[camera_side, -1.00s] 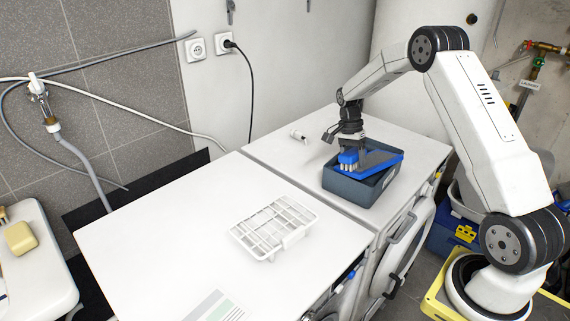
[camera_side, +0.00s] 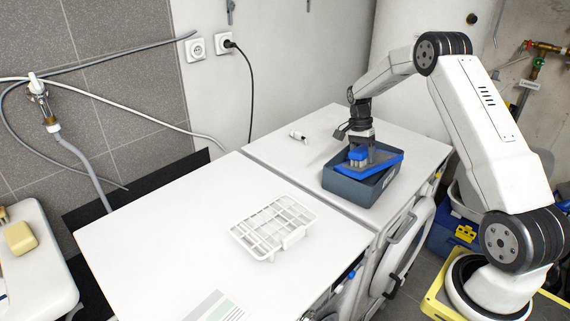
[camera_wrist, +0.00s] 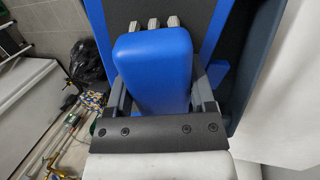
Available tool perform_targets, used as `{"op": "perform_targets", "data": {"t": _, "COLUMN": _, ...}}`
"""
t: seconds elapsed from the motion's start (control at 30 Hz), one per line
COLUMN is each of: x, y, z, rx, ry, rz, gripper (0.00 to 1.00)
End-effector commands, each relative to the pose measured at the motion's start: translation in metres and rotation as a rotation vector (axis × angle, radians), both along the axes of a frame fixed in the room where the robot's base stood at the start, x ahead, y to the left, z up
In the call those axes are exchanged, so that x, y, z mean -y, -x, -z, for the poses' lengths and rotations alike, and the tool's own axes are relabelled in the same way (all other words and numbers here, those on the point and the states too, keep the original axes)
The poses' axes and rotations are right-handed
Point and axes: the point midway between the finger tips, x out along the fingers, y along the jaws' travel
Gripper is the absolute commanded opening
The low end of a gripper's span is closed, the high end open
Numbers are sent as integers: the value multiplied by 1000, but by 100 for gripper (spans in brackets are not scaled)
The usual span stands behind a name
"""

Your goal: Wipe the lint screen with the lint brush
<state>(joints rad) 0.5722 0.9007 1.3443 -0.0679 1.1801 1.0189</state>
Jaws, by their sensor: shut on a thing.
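The white lint screen (camera_side: 272,228), a flat grid frame, lies on the nearer white machine top. The lint brush (camera_side: 357,155) has a blue back and pale bristle tufts pointing down. My gripper (camera_side: 361,150) is shut on the brush at the blue and grey box (camera_side: 362,187). In the wrist view the blue brush back (camera_wrist: 153,65) sits between the two fingers of my gripper (camera_wrist: 160,95), with a few tufts showing beyond it. The brush is over the box; I cannot tell whether the bristles touch it.
The box stands on the farther white machine top (camera_side: 395,135). A small white item (camera_side: 298,136) lies behind it. A printed sheet (camera_side: 215,307) lies at the near edge. The nearer top is clear around the screen. A sink with yellow soap (camera_side: 20,237) is at left.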

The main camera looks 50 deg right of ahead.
Motion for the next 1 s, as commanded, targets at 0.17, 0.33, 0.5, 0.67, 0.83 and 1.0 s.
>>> {"op": "perform_targets", "data": {"t": 0.17, "x": 11, "y": 3, "z": 2, "rx": -3, "ry": -2, "rz": 1, "gripper": 23}}
{"op": "perform_targets", "data": {"t": 0.33, "x": 21, "y": 5, "z": 2, "rx": -3, "ry": -2, "rz": 1, "gripper": 23}}
{"op": "perform_targets", "data": {"t": 0.5, "x": 25, "y": 6, "z": 2, "rx": -3, "ry": -2, "rz": 0, "gripper": 23}}
{"op": "perform_targets", "data": {"t": 0.67, "x": 26, "y": 6, "z": 2, "rx": -3, "ry": -1, "rz": 0, "gripper": 23}}
{"op": "perform_targets", "data": {"t": 0.83, "x": 31, "y": 7, "z": 2, "rx": -3, "ry": -2, "rz": 0, "gripper": 23}}
{"op": "perform_targets", "data": {"t": 1.0, "x": 41, "y": 9, "z": 3, "rx": -2, "ry": -1, "rz": 1, "gripper": 23}}
